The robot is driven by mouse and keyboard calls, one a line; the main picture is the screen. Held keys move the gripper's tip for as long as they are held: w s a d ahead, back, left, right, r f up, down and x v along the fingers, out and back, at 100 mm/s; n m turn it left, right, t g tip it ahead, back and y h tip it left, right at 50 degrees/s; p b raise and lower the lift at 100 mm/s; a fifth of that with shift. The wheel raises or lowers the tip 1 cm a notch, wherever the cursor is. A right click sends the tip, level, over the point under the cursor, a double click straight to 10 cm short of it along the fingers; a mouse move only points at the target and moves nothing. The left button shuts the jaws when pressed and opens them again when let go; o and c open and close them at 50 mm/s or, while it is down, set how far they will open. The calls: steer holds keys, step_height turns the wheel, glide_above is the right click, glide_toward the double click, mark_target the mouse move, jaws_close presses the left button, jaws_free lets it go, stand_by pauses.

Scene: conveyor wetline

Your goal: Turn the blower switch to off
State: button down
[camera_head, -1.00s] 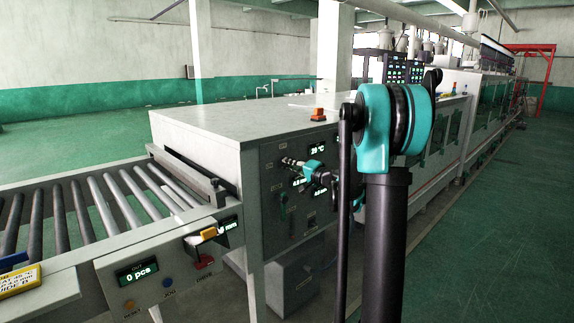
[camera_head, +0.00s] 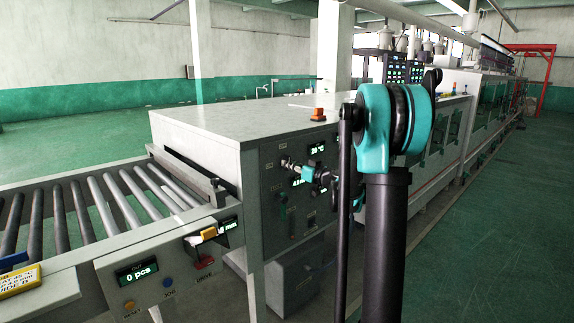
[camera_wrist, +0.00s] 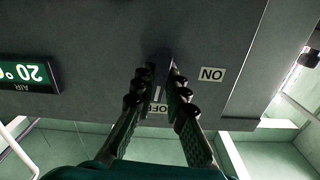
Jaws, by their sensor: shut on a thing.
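The blower switch (camera_wrist: 163,57) is a small dark knob on the grey control panel (camera_wrist: 100,45), seen upside down in the wrist view. My gripper (camera_wrist: 160,76) is shut on the switch, with a black finger on each side that hides much of it. The ON label (camera_wrist: 212,74) is to the right of the fingertips. The OFF label (camera_wrist: 157,109) shows between the fingers, partly hidden. In the head view my gripper (camera_head: 286,162) is at the upper part of the machine's side panel; the knob's exact angle cannot be told.
A green air temperature display (camera_wrist: 26,74) is left of the switch in the wrist view. A roller conveyor (camera_head: 90,205) and an operator box (camera_head: 165,275) stand to the left. An orange item (camera_head: 318,114) sits on the machine top. The green floor at right is clear.

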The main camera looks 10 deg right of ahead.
steer(key=shift+n, duration=0.4)
steer(key=c, duration=1.5)
jaws_free()
steer(key=shift+c, duration=0.2)
steer(key=v, duration=0.7)
